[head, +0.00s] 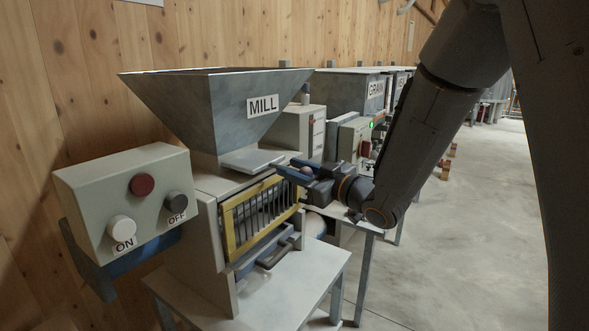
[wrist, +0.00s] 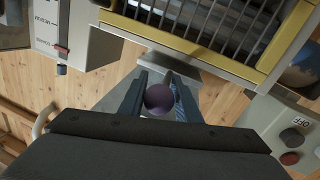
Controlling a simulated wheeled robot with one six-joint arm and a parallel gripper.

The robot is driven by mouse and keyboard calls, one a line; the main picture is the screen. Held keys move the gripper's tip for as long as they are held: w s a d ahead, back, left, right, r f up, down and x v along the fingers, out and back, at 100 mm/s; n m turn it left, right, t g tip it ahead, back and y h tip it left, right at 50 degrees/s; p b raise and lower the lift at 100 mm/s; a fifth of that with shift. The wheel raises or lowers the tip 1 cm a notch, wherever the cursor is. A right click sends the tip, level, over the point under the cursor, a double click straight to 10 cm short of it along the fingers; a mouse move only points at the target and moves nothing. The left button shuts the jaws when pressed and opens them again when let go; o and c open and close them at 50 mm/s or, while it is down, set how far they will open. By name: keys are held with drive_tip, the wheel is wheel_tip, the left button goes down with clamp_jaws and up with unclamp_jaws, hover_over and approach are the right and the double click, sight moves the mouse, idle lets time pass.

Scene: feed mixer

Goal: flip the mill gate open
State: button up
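The mill (head: 262,128) has a grey hopper labelled MILL. A light grey plate (head: 250,161) juts out below the hopper's outlet, above a yellow-framed grille (head: 262,216). My gripper (head: 291,172) reaches in from the right, level with that plate, and its dark blue fingers point left. A dark purple round knob (head: 305,169) sits between the fingers. In the wrist view the knob (wrist: 159,100) fills the gap between both fingers, and my gripper (wrist: 160,92) appears shut on it. The knob's stem and its join to the mill are hidden.
A control box (head: 130,200) with ON and OFF buttons stands at the left front. A table (head: 290,290) stands below the mill. Another hopper labelled GRAIN (head: 350,92) and a box with a green light (head: 355,135) stand behind. Open floor (head: 470,240) lies to the right.

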sight(311, 175)
drive_tip(key=o, duration=0.4)
drive_tip(key=shift+w+d, duration=0.1)
drive_tip(key=shift+d, duration=0.35)
drive_tip(key=shift+c, duration=0.2)
drive_tip(key=b+v, duration=0.2)
drive_tip(key=v, duration=0.4)
drive_tip(key=shift+s+d, duration=0.2)
drive_tip(key=shift+s, duration=0.1)
drive_tip(key=shift+s+d, duration=0.3)
drive_tip(key=shift+s, duration=0.05)
